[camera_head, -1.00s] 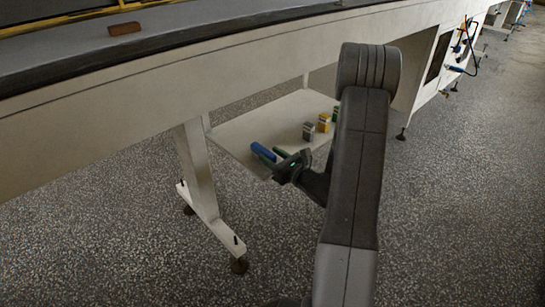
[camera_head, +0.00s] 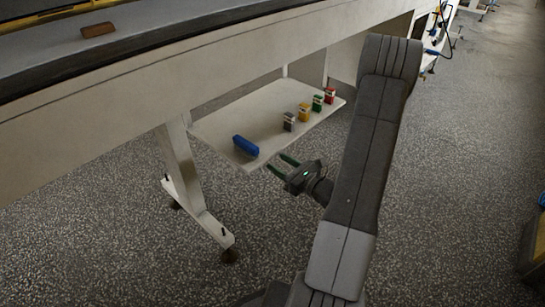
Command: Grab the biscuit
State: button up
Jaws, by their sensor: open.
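A small brown bar, which looks like the biscuit (camera_head: 98,30), lies on the dark belt at the top left of the head view. My gripper (camera_head: 279,164) is in the middle of the picture, low by the front edge of the shelf under the machine. Its two green-tipped fingers are apart with nothing between them. It is far below and to the right of the brown bar. Nothing hides the bar.
The white shelf (camera_head: 215,130) holds a blue object (camera_head: 246,146) and several small boxes, one of them yellow (camera_head: 304,112). The machine's pale side beam (camera_head: 150,85) runs between shelf and belt. A leg (camera_head: 185,185) stands at left. The floor in front is clear.

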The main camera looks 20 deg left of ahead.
aim_at(106, 27)
jog(key=u, duration=2.05)
